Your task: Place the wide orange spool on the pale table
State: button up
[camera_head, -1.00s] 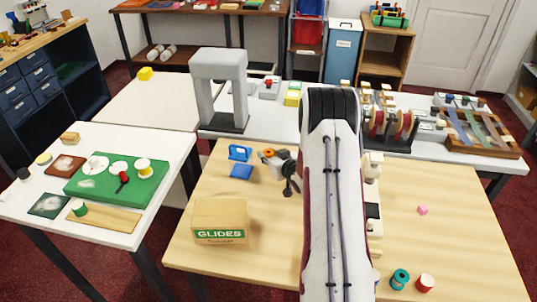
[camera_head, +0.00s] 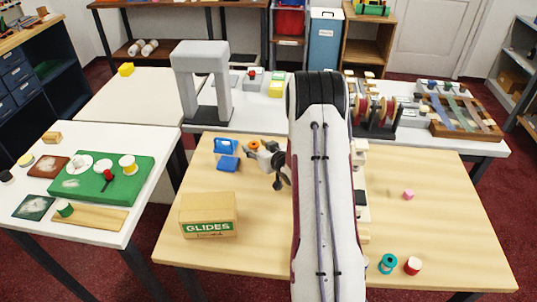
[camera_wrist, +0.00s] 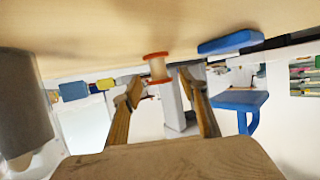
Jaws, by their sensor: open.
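The orange spool (camera_head: 253,146) stands on the light wood table (camera_head: 440,215), near its far edge. In the wrist view the spool (camera_wrist: 157,68) has wide orange flanges and a paler middle, and shows just beyond and between my fingertips. My gripper (camera_head: 266,150) is low over the wood table, right beside the spool; in the wrist view my gripper (camera_wrist: 160,88) is open, with its fingers apart and nothing held. Whether a finger touches the spool I cannot tell. A pale cream table (camera_head: 140,98) stands at the back left, mostly bare.
A GLIDES box (camera_head: 208,215) stands nearer.

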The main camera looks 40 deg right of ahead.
jog(key=shift+v, duration=5)
jog(key=shift+w+a+r, duration=0.15)
jog(key=shift+a+r, duration=0.05)
jog(key=shift+r, duration=0.15)
jog(key=s+a+r+g+h, duration=0.1)
jog(key=s+a+r+g, duration=0.15)
jog(key=a+r, duration=0.45)
jog(key=s+a+r+g, duration=0.25)
jog(key=a+r, duration=0.35)
jog(key=r, duration=0.4)
jog(key=s+a+r+n+g+y, duration=0.1)
jog(key=s+a+r, duration=0.1)
jog(key=s+a, duration=0.7)
jog(key=s+a+r+g+y, duration=0.1)
jog(key=s+a, duration=0.7)
jog(key=s, duration=0.8)
jog(key=shift+s+a+r+n+g+y, duration=0.15)
jog(key=shift+a+r+n+g+y, duration=0.25)
jog(key=shift+r, duration=0.6)
